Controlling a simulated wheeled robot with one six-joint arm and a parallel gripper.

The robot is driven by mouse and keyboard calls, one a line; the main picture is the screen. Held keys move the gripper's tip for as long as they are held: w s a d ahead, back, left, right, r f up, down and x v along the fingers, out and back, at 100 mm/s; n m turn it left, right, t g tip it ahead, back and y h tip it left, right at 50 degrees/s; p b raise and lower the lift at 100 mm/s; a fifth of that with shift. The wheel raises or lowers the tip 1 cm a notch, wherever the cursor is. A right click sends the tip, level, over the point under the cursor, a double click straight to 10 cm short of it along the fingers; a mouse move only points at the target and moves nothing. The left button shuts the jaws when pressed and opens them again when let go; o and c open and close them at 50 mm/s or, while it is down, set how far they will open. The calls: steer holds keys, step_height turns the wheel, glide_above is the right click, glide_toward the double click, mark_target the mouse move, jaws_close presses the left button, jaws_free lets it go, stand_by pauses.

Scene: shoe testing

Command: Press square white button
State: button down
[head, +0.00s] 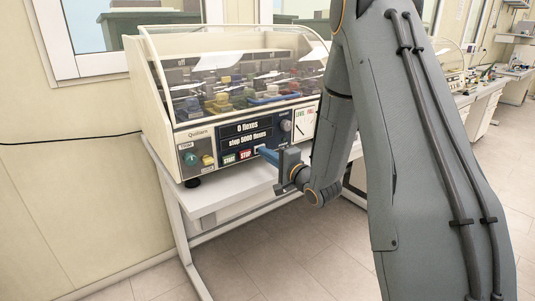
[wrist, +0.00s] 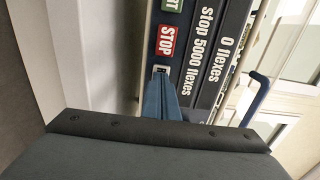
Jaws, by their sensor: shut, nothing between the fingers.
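The square white button (wrist: 161,69) is a small white square with a dark mark, beside the red STOP button (wrist: 166,42) on the dark panel in the wrist view. My gripper (wrist: 161,80) is shut and empty, its blue fingers together. The fingertips lie at the white button and overlap its lower edge in the picture; I cannot tell whether they touch it. In the head view my gripper (head: 263,152) reaches the panel from the right, just right of the red STOP button (head: 246,155), and mostly hides the white button.
The tester (head: 157,90) has a clear cover over several shoe-testing parts and stands on a white table (head: 205,197). Its display (head: 247,133) reads "0 flexes" and "stop 5000 flexes".

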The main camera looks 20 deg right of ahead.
steer(key=b+v, duration=0.1)
steer(key=v, duration=1.3)
steer(key=shift+w, duration=0.1)
steer(key=s+f+n+g+h, duration=0.4)
steer(key=f+n+g+h, duration=0.2)
steer(key=f+n+g, duration=0.15)
steer(key=s+a+n+g, duration=0.3)
steer(key=s+g, duration=0.1)
steer(key=s, duration=0.5)
steer(key=s+a+n+g, duration=0.3)
steer(key=s+a+g, duration=0.1)
steer(key=s, duration=0.6)
steer(key=shift+r+g, duration=0.4)
steer(key=shift+g, duration=0.15)
steer(key=shift+w+n, duration=0.1)
steer(key=shift+n, duration=0.15)
